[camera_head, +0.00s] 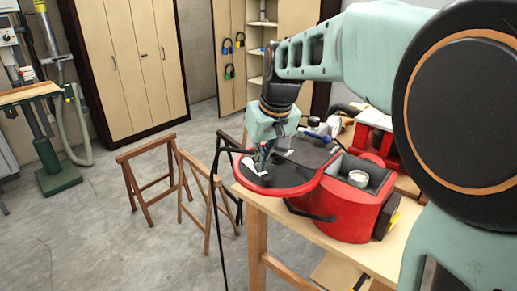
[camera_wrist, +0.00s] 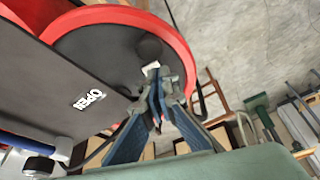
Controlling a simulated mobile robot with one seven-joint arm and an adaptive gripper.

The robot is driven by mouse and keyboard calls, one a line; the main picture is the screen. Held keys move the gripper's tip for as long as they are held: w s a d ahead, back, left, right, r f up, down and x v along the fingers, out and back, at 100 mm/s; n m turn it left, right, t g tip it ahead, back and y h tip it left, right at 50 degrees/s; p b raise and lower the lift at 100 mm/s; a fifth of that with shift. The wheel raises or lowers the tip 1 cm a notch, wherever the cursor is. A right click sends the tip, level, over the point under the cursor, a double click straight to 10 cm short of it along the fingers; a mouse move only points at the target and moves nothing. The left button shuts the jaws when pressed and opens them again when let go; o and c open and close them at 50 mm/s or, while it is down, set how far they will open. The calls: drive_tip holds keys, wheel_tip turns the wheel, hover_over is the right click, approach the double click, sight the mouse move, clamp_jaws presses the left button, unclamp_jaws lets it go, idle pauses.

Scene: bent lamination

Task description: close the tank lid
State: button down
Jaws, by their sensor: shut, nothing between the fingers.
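The red tank (camera_head: 345,215) stands on the wooden workbench. Its grey top compartment is uncovered and holds a round white item (camera_head: 358,178). A dark, red-rimmed rounded part (camera_head: 290,180) extends left from the tank, past the bench edge. A flat dark panel (camera_head: 312,152) lies over it; in the wrist view this panel (camera_wrist: 75,75) carries an "OPEN" label (camera_wrist: 90,98). I take the panel for the lid, but its hinge is not clear. My gripper (camera_head: 263,165) is shut and empty at the rounded part's left end. Its fingertips (camera_wrist: 154,74) appear close to the dark surface; contact is unclear.
The workbench (camera_head: 375,258) also holds a blue-handled tool (camera_head: 318,136) and a red-and-white machine (camera_head: 375,118) behind the tank. Wooden trestles (camera_head: 150,172) stand on the floor at left. Cabinets (camera_head: 125,60) line the back wall. The floor between is mostly clear.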

drive_tip(key=shift+s+d+f, duration=0.2)
drive_tip(key=shift+s, duration=0.15)
drive_tip(key=shift+s+d, duration=0.1)
